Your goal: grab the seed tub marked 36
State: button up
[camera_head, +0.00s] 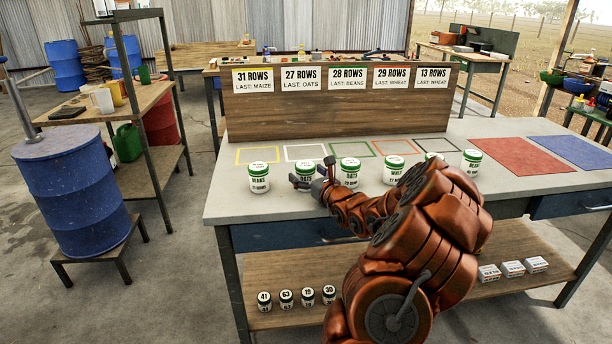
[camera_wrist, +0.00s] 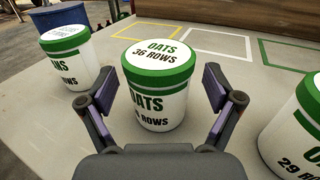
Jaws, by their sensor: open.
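The tub marked OATS 36 ROWS (camera_wrist: 158,112), white with a green lid, stands upright on the bench in the middle of the wrist view. My gripper (camera_wrist: 160,88) is open, with one purple-padded finger at each side of the tub's near part. I cannot tell whether either finger touches it. In the head view the same tub (camera_head: 305,168) is second from the left in the row, partly covered by my gripper (camera_head: 314,177).
A beans tub (camera_head: 259,178) stands to the left, and another oats tub (camera_head: 350,165), marked 29 rows, to the right. More tubs stand farther right. Coloured outlined squares (camera_head: 258,155) and a board with row signs (camera_head: 340,110) lie behind. Small numbered jars (camera_head: 286,299) sit on the lower shelf.

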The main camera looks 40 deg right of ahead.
jog(key=shift+w, duration=0.25)
jog(key=shift+c, duration=0.3)
jog(key=c, duration=1.3)
